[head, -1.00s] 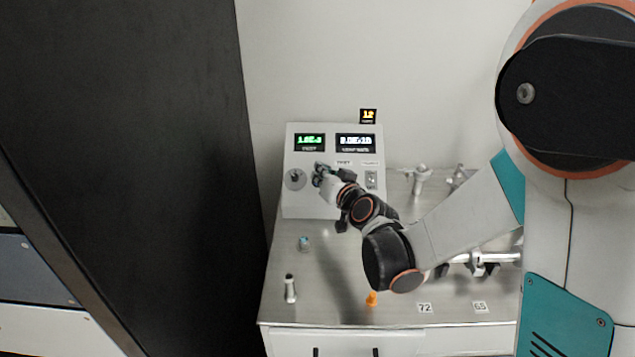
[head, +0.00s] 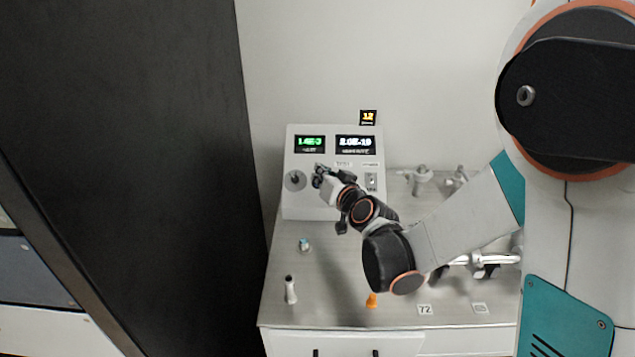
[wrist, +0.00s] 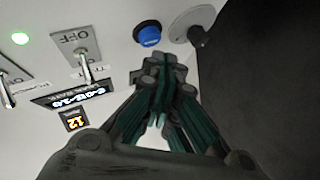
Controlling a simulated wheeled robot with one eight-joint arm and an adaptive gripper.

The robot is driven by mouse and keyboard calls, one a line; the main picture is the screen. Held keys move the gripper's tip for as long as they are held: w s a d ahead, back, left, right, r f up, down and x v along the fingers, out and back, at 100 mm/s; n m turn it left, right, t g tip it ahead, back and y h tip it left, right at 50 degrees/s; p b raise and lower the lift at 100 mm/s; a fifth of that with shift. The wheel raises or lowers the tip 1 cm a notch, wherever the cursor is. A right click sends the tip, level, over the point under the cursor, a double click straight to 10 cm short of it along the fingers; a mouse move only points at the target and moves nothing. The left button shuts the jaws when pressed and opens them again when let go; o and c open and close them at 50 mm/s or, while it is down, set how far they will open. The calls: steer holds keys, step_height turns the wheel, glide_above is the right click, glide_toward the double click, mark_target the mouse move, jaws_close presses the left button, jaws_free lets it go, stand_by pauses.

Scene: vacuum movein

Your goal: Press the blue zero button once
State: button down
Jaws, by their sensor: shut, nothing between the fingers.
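The blue button (wrist: 150,36) shows in the wrist view on the white face of the instrument box (head: 300,206). It is uncovered there, just beyond my fingertips; in the head view my gripper hides it. My gripper (head: 319,174) is shut and empty in front of the box's panel, right of the round knob. In the wrist view its closed fingers (wrist: 162,78) point toward the button, and I cannot tell whether they touch it.
A grey round knob (wrist: 187,34) sits beside the button. Toggle switches (wrist: 86,72) are on the other side. The metal bench (head: 300,270) holds a small blue-topped vial (head: 304,245), a black-topped white bottle (head: 290,290) and an orange piece (head: 371,300). A dark cabinet (head: 150,150) stands left.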

steer(key=shift+f, duration=0.1)
steer(key=shift+w+f+b, duration=0.2)
steer(key=shift+w+b, duration=0.05)
steer(key=shift+b, duration=0.1)
steer(key=shift+w+f+b, duration=0.25)
steer(key=shift+f+b, duration=0.1)
steer(key=shift+b, duration=0.05)
stand_by(0.8)
stand_by(0.3)
steer(key=shift+s+r+p, duration=0.45)
steer(key=shift+s+r, duration=0.05)
steer(key=shift+r, duration=0.2)
steer(key=s+r+p, duration=0.1)
steer(key=r, duration=0.1)
steer(key=s+r+p, duration=0.2)
stand_by(0.4)
